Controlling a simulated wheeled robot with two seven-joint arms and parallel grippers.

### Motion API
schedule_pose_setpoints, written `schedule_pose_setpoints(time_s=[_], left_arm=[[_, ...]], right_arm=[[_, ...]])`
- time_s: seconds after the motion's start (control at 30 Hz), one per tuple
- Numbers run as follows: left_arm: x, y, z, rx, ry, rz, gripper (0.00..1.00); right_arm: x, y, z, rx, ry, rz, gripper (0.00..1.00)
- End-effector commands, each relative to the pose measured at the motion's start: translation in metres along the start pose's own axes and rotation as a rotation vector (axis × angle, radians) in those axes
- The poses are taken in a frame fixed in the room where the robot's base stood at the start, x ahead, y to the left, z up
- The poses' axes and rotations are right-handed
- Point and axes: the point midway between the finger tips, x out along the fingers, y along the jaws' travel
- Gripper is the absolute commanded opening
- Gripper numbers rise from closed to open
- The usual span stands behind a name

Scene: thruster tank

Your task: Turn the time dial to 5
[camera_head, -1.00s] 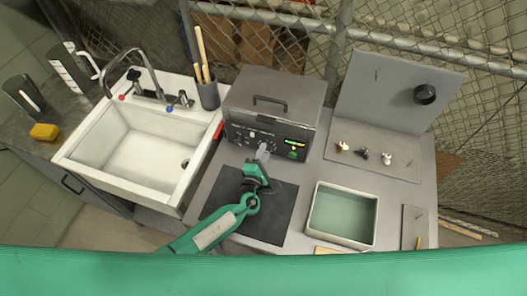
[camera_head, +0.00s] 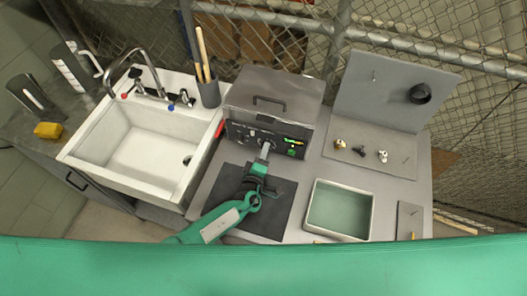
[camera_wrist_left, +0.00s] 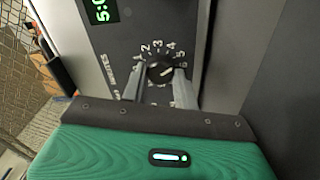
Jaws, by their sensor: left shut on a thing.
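The time dial (camera_wrist_left: 160,72) is a dark round knob on the front panel, ringed by white numbers from 1 upward, in the left wrist view. A green display (camera_wrist_left: 101,10) beside it shows a 5 first, with the rest cut off. A pale mark on the knob points to the upper right, but I cannot tell exactly which number it meets. My left gripper (camera_wrist_left: 160,80) is shut on the dial, a finger on either side. In the head view my left gripper (camera_head: 265,152) reaches the front of the grey box (camera_head: 270,98), hiding the dial. My right gripper is out of view.
A green-lined tray (camera_head: 339,210) stands right of a black mat (camera_head: 278,210). Small fittings (camera_head: 360,150) lie on a grey board at the right. A white sink (camera_head: 135,145) is at the left. A wire fence (camera_head: 460,60) runs behind.

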Motion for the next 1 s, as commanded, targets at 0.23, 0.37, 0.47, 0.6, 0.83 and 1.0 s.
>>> schedule_pose_setpoints(time_s=[0.23,0.37,0.47,0.6,0.83,1.0], left_arm=[[-0.001,-0.002,0.001,0.007,-0.002,-0.003,0.07],[-0.001,-0.002,0.001,0.006,-0.002,-0.003,0.07],[-0.001,-0.002,0.001,0.006,-0.002,-0.003,0.42],[-0.001,-0.001,0.001,0.005,-0.001,-0.002,0.52],[-0.002,-0.001,0.0,0.005,-0.001,-0.001,0.52],[-0.015,-0.002,0.001,0.003,-0.001,-0.002,0.52]], right_arm=[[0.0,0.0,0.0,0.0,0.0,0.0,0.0],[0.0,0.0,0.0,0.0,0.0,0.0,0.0],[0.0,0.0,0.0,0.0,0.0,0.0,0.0],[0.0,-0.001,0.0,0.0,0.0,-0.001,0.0],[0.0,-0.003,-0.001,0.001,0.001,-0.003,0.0],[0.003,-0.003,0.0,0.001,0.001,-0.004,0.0]])
